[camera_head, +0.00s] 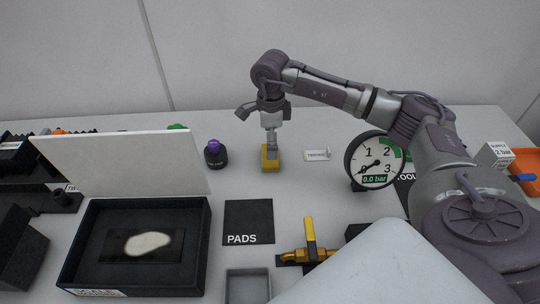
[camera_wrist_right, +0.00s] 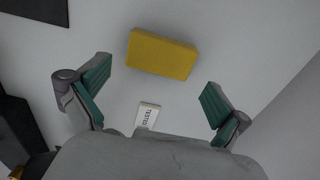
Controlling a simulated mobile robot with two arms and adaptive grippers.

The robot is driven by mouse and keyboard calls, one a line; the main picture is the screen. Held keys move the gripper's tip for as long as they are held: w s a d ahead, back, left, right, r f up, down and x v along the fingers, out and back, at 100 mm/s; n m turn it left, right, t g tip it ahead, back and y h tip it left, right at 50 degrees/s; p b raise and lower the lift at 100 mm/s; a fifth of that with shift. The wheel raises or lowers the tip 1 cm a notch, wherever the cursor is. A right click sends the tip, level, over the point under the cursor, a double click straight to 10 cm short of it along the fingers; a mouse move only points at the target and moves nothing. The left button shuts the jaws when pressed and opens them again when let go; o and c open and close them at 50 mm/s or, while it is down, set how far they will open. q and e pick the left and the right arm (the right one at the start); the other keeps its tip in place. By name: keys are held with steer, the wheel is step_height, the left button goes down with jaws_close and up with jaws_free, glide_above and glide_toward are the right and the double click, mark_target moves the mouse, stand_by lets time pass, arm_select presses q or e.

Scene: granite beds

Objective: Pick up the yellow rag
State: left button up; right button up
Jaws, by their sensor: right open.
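The yellow rag (camera_head: 270,161), a folded block-like piece, lies on the light table in the middle of the head view. In the right wrist view the yellow rag (camera_wrist_right: 162,54) shows whole, beyond the line between the two fingertips. My right gripper (camera_head: 271,146) hangs pointing down over the rag and hides part of it in the head view. In the wrist view the right gripper (camera_wrist_right: 158,84) is open, with its green finger pads wide apart and nothing between them. My left gripper is not in view.
A dark bottle with a purple cap (camera_head: 215,154) stands left of the rag, and a white TESTED label (camera_head: 317,155) lies to its right. A pressure gauge (camera_head: 374,161) stands further right. A black PADS mat (camera_head: 248,222) and an open black box (camera_head: 68,271) are nearer.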

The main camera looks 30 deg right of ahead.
step_height(320, 180, down, 4)
steer(key=shift+w+f+p, duration=0.1)
steer(key=shift+f+p, duration=0.15)
steer(key=shift+p, duration=0.45)
steer(key=shift+f, duration=0.25)
steer(key=c, duration=0.6)
steer(key=shift+r, duration=0.2)
steer(key=shift+r, duration=0.3)
steer(key=r, duration=0.2)
steer(key=s+r+b, duration=0.1)
steer(key=shift+r+b, duration=0.3)
steer(key=shift+r, duration=0.05)
steer(key=s+r+b, duration=0.2)
steer(key=s+r, duration=0.4)
steer(key=s, duration=0.4)
steer(key=shift+s+d+r, duration=0.15)
steer(key=shift+s+r, duration=0.1)
steer(key=shift+s, duration=0.1)
